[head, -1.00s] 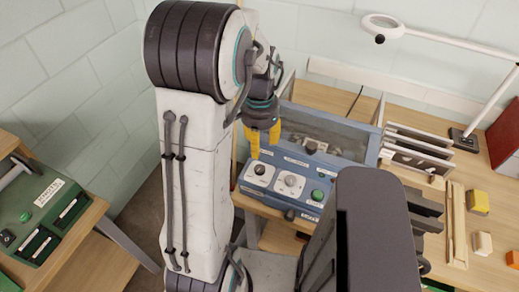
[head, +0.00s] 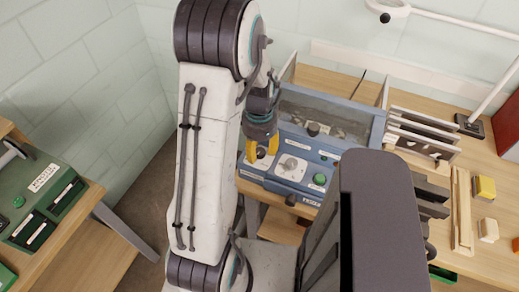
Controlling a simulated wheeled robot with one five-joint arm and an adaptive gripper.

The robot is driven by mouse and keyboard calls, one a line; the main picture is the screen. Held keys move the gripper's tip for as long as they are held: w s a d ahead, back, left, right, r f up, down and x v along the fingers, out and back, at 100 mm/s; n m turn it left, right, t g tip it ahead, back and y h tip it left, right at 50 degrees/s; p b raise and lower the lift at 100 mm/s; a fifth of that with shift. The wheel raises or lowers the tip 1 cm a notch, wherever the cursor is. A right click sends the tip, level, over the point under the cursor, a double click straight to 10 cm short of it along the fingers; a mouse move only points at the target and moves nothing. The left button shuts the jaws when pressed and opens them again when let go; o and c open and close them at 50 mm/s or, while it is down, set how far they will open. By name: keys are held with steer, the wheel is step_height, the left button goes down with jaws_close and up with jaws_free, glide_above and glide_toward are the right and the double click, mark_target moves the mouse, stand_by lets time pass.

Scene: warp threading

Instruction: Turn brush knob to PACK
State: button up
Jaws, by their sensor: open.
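The blue control panel (head: 305,147) stands on the wooden bench, with a clear-walled box behind it. Its middle knob (head: 290,164) is a grey dial on a white plate. Its left dark knob is mostly hidden behind my gripper (head: 262,153). My gripper has yellow fingers, is open and points down over the left part of the panel. I cannot tell whether the fingers touch the left knob. The panel labels are too small to read, so I cannot tell which knob is the brush knob or where it points.
A green button (head: 320,179) sits on the panel's right. Slatted racks (head: 425,138), a wooden strip (head: 462,210) and a yellow block (head: 484,188) lie farther right. A green labelled unit (head: 40,200) stands on another bench at left. A white lamp arm (head: 455,40) overhangs the back.

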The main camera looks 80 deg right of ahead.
steer(key=shift+f, duration=0.3)
steer(key=shift+c, duration=0.4)
jaws_close()
